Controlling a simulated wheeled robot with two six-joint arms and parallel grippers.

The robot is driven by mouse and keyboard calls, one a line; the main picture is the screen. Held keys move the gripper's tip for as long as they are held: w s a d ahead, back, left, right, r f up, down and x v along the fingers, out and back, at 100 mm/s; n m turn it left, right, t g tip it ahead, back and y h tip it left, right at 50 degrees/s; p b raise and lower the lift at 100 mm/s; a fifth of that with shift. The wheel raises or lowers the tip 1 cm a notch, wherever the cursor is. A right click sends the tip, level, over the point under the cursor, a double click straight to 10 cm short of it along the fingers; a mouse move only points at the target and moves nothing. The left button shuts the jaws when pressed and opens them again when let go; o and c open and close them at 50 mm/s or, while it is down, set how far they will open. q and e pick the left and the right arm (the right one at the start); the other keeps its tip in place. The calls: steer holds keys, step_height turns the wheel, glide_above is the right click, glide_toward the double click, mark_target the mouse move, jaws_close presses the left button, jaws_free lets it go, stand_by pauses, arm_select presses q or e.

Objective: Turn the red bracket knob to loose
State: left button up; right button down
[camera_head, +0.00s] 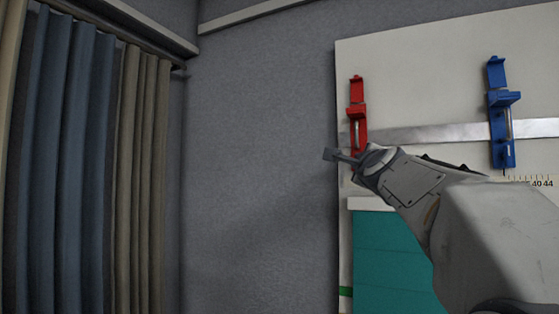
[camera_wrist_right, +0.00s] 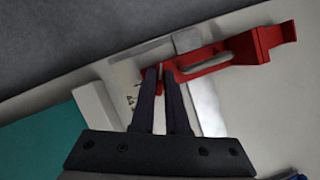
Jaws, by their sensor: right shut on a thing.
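The red bracket (camera_head: 357,112) is mounted on the pale board at its left edge, and it also shows in the right wrist view (camera_wrist_right: 245,48). My right gripper (camera_head: 340,156) is at the bracket's lower end. In the right wrist view its two dark fingers (camera_wrist_right: 162,73) close around a small red part at the bracket's end, the red bracket knob (camera_wrist_right: 161,75). The knob is mostly hidden between the fingertips, so its turn position cannot be read. My left gripper is not in view.
A blue bracket (camera_head: 502,115) is on the board to the right, on the same metal strip (camera_head: 425,132). A teal panel (camera_head: 390,255) with a white top edge lies below. Blue and tan curtains (camera_head: 75,150) hang at far left. The grey wall between is clear.

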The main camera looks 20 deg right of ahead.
steer(key=shift+r+n+g+y+p, duration=0.1)
steer(key=shift+n+g+y+p, duration=0.25)
steer(key=shift+n+p, duration=0.8)
steer(key=shift+n+g+y+p, duration=0.35)
steer(key=shift+n+p, duration=0.55)
steer(key=shift+n, duration=0.35)
steer(key=c, duration=0.9)
jaws_free()
